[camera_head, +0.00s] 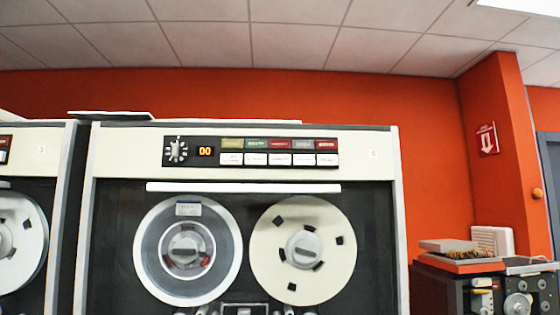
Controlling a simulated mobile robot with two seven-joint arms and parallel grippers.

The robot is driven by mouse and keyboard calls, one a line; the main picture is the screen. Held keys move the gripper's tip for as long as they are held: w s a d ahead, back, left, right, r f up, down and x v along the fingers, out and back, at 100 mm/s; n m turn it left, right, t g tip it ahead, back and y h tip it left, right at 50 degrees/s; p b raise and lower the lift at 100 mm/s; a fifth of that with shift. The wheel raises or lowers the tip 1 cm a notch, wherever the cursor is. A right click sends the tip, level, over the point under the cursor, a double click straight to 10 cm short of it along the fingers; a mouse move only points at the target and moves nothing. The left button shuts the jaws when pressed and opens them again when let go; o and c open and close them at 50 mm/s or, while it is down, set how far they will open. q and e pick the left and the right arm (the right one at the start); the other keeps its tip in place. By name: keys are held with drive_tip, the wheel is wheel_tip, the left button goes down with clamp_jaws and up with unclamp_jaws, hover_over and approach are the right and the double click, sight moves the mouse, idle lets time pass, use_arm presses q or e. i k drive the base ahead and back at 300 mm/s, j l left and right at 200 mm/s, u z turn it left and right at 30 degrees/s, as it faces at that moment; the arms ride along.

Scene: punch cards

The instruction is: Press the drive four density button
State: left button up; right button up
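A large tape drive (104,205) with a cream frame and black front fills the middle of the head view. A small mark sits at its upper right corner, too small to read surely. Its control panel (208,141) has a dial (176,151), an orange display (206,151) that seems to read 00, a row of coloured labelled blocks (280,144) and a row of white buttons (278,159) below. The lettering is too small to tell which is the density button. Neither gripper is in view.
Two tape reels (188,251) (303,250) sit below the panel. Another tape drive (62,200) stands close on the left. At the right, a lower dark cabinet (432,285) carries a tray of cards (462,258). An orange wall (430,110) is behind.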

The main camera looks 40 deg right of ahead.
sight(274, 159)
drive_tip(key=i+j+z, duration=0.1)
drive_tip(key=z, duration=0.3)
drive_tip(key=i+j+z, duration=0.2)
drive_tip(key=z, duration=0.2)
drive_tip(key=i+j+z, duration=0.25)
drive_tip(key=z, duration=0.15)
drive_tip(key=i+j, duration=0.05)
